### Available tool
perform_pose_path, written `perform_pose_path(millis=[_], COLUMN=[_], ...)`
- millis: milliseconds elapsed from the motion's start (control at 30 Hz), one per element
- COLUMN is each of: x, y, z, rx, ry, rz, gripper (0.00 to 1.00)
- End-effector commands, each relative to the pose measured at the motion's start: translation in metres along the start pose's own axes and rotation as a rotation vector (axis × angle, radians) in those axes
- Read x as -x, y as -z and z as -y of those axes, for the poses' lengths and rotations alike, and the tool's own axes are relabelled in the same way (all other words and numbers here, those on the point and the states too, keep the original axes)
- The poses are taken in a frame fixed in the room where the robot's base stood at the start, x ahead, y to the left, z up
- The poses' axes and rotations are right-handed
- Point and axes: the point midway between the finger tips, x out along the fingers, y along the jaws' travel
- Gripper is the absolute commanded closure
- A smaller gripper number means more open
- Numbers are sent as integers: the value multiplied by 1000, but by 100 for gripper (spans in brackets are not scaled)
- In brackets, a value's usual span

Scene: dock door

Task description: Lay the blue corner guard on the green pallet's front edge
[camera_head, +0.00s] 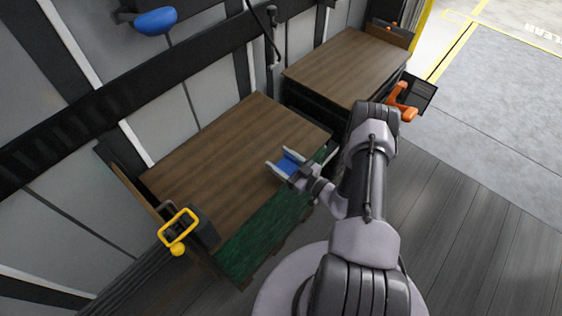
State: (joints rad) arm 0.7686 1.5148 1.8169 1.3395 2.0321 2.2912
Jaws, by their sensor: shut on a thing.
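The blue corner guard (289,162) is between the fingers of my gripper (283,164), which is shut on it. My gripper and the guard show over the right part of the near wooden top, close to its front edge. I cannot tell whether the guard touches the surface. The green pallet (262,236) shows as a dark green front face below the near wooden top. My arm covers part of its right end.
A yellow handle (178,228) stands at the pallet's left end. A second wooden top (350,66) lies further back, with an orange handle (402,101) at its right. A blue rounded object (156,20) is on the wall. Grey floor (500,110) is clear at right.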

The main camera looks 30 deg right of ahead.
Motion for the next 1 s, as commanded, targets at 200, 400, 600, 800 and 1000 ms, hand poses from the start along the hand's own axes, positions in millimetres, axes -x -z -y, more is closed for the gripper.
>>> perform_pose_path(millis=[200, 400, 600, 800, 1000], x=[0, 0, 0, 0, 0], y=[-3, -9, -11, -10, -10], z=[0, 0, 0, 0, 0], rx=[0, 0, 0, 0, 0], ry=[0, 0, 0, 0, 0], rz=[0, 0, 0, 0, 0], gripper=[78, 78, 35, 15, 15])
